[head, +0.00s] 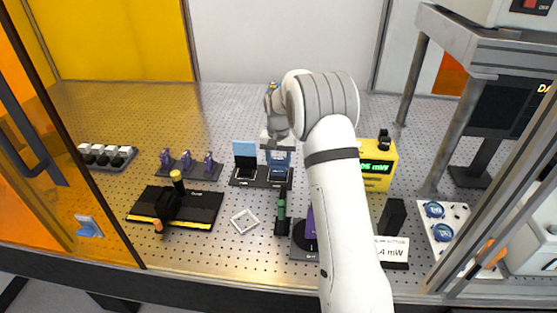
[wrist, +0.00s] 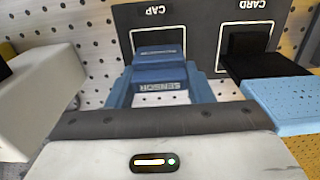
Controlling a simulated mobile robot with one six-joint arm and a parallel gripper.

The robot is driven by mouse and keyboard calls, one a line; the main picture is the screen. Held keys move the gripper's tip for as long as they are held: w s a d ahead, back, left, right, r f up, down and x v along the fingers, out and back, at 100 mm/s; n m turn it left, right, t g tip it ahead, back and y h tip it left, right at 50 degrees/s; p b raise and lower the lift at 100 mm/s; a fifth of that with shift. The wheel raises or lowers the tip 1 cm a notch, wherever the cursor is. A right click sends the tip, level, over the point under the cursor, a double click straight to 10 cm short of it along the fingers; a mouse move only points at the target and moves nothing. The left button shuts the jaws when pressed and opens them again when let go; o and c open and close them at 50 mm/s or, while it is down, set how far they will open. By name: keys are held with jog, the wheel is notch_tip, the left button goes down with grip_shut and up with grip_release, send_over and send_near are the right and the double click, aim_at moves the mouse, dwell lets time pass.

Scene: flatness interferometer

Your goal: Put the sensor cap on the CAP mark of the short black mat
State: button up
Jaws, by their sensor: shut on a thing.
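The blue sensor cap (wrist: 160,72), labelled SENSOR, is between the blue fingers of my gripper (wrist: 161,88), which is shut on it. The short black mat (wrist: 196,22) carries white CAP and CARD marks. In the wrist view the cap overlaps the white CAP outline; I cannot tell whether it touches the mat. In the head view my gripper (head: 278,168) is over the right part of the mat (head: 240,182), pointing down, and hides part of it.
A light blue card (wrist: 285,103) in a black holder (wrist: 252,52) stands at the CARD mark, close beside my gripper. A yellow power meter (head: 378,170) is to the right. Purple pieces (head: 187,160) stand to the left. A white square frame (head: 244,221) lies in front.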

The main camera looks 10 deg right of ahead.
jog(key=shift+f, duration=0.35)
dwell(0.4)
jog(key=o, duration=0.9)
jog(key=shift+r, duration=0.1)
jog(key=shift+r+p, duration=1.7)
jog(key=shift+r, duration=1.7)
